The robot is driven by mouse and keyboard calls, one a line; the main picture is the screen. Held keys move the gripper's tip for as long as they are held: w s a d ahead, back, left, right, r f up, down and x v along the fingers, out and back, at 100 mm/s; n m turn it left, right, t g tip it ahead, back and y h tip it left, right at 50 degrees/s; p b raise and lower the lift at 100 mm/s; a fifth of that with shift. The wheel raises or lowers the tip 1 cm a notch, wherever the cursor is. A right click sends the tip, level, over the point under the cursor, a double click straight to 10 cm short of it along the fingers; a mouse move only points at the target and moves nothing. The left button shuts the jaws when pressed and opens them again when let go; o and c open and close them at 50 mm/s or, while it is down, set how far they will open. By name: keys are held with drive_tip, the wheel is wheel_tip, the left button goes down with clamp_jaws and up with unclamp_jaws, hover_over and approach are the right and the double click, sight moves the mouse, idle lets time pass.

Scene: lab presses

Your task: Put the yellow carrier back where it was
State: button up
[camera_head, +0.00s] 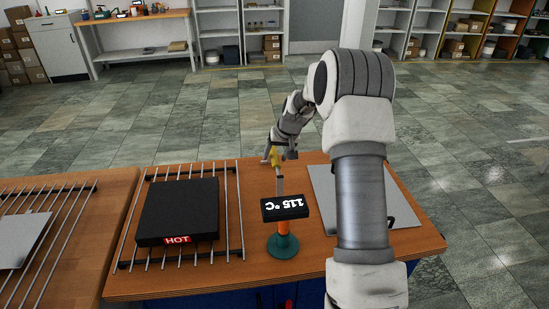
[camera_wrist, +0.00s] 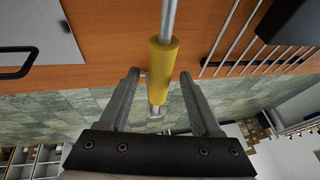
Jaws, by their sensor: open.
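The yellow piece (camera_wrist: 165,70), which looks like the yellow carrier, is a cylinder around a thin metal rod (camera_wrist: 169,14). In the head view the yellow piece (camera_head: 275,157) shows near the table's far edge, behind the display. My gripper (camera_wrist: 160,78) is open, with one finger on each side of the yellow piece and a visible gap to each finger. In the head view my gripper (camera_head: 279,157) is small and partly hides the yellow piece. What the rod joins at its lower end is hidden behind the display.
A black display (camera_head: 285,207) reading 115 °C stands on a green and orange post (camera_head: 283,243). Left of it, a black block (camera_head: 178,209) marked HOT lies on a wire rack (camera_head: 235,222). A grey plate (camera_head: 321,190) with a dark handle lies right, partly behind my arm.

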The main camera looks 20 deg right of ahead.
drive_tip(key=s+a+r+n, duration=0.1)
drive_tip(key=s+a+r, duration=0.2)
drive_tip(key=s+r, duration=0.45)
drive_tip(key=s+a+r, duration=0.3)
drive_tip(key=s+r, duration=0.2)
drive_tip(key=r, duration=0.5)
drive_tip(key=s+a+r+p, duration=0.1)
drive_tip(key=s+a+r, duration=0.1)
drive_tip(key=s, duration=0.7)
drive_tip(key=s+a+r+n, duration=0.1)
drive_tip(key=s+a, duration=0.2)
drive_tip(key=s, duration=0.6)
drive_tip(key=s+a+r+h+p, duration=0.1)
drive_tip(key=s+a+r, duration=0.1)
drive_tip(key=s, duration=0.7)
drive_tip(key=shift+s+a+r+n+t+p, duration=0.25)
drive_tip(key=shift+s+r+n+t+p, duration=0.05)
drive_tip(key=shift+s+r+n+t, duration=0.1)
